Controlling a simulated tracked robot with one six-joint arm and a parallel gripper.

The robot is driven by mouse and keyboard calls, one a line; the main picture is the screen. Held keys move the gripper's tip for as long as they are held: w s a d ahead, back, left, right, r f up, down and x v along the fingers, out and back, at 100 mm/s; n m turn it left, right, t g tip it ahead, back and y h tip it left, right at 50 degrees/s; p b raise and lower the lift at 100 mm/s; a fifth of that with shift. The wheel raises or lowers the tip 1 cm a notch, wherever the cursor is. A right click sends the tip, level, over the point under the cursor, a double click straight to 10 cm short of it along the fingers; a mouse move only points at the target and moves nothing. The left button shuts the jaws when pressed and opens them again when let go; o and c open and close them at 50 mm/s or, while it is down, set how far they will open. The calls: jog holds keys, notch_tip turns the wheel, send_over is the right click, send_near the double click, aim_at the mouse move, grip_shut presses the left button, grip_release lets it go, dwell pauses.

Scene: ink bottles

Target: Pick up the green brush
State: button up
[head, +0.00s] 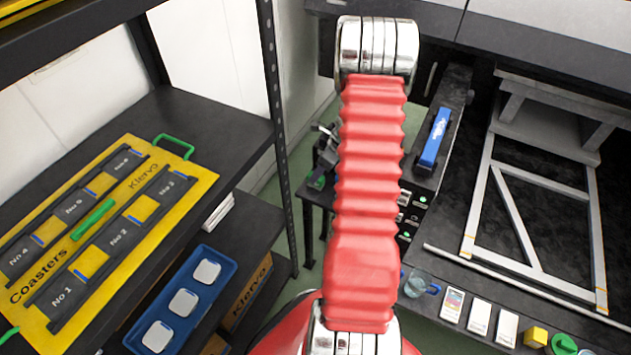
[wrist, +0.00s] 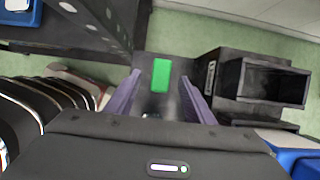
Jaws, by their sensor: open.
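In the wrist view, my gripper (wrist: 160,98) is open, with its two purple fingers apart and nothing held between them. A plain green rectangular thing (wrist: 161,75) lies ahead of the fingers on a dark surface, in line with the gap. It may be the green brush, but no bristles or handle can be made out. In the head view, my red arm hides much of the middle, and I cannot make out the gripper or a clear green brush there.
A yellow coaster board (head: 188,186) and a blue tray (head: 207,257) lie on the dark shelves at left. A blue, white-lettered thing (head: 435,138) lies on a dark case at right. A dark open box (wrist: 265,83) is right of my fingers.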

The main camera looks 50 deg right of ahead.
jog(key=shift+x, duration=2.6)
jog(key=shift+d, duration=0.15)
jog(key=shift+c, duration=0.2)
jog(key=c, duration=1.1)
